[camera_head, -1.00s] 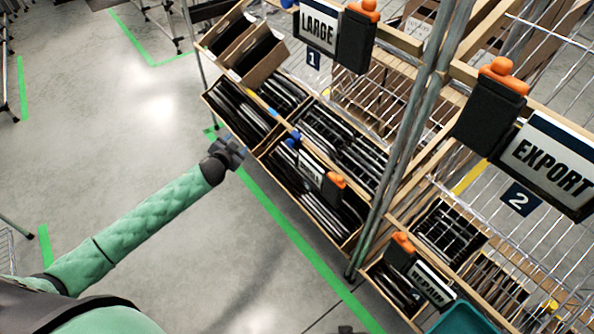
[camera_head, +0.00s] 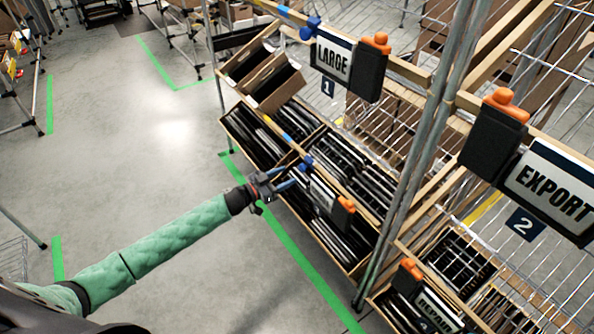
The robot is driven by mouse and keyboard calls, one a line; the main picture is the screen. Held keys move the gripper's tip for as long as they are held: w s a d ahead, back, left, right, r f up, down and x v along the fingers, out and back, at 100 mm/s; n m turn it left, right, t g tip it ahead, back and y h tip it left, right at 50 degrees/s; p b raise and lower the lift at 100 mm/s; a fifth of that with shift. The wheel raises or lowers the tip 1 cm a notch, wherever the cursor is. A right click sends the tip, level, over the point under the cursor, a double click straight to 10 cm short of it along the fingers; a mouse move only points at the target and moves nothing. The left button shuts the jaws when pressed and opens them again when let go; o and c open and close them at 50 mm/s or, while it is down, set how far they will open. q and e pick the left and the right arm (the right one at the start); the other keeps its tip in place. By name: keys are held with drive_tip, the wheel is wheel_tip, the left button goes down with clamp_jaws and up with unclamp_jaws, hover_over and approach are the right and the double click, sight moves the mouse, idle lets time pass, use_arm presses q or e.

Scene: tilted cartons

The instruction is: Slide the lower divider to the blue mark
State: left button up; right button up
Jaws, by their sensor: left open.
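On the lower rail of the near rack, a blue-topped piece (camera_head: 305,163) stands just left of a small sign; I take it for the lower divider. A blue mark (camera_head: 279,123) is on the same rail, further up and left, near a yellow mark. My left gripper (camera_head: 292,178) is open at the lower rail, right beside the blue-topped piece. Its fingers overlap the rail in the picture, and I cannot tell whether they touch the piece. My right gripper is out of view.
An orange-topped black block (camera_head: 346,206) adjoins the small sign. Cartons (camera_head: 275,82) and bins of dark flat items fill the tilted shelves. A LARGE sign (camera_head: 333,58) hangs above. Metal posts (camera_head: 410,170) stand to the right.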

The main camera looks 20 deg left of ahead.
sight(301, 168)
use_arm(q)
drive_tip(key=shift+x, duration=2.85)
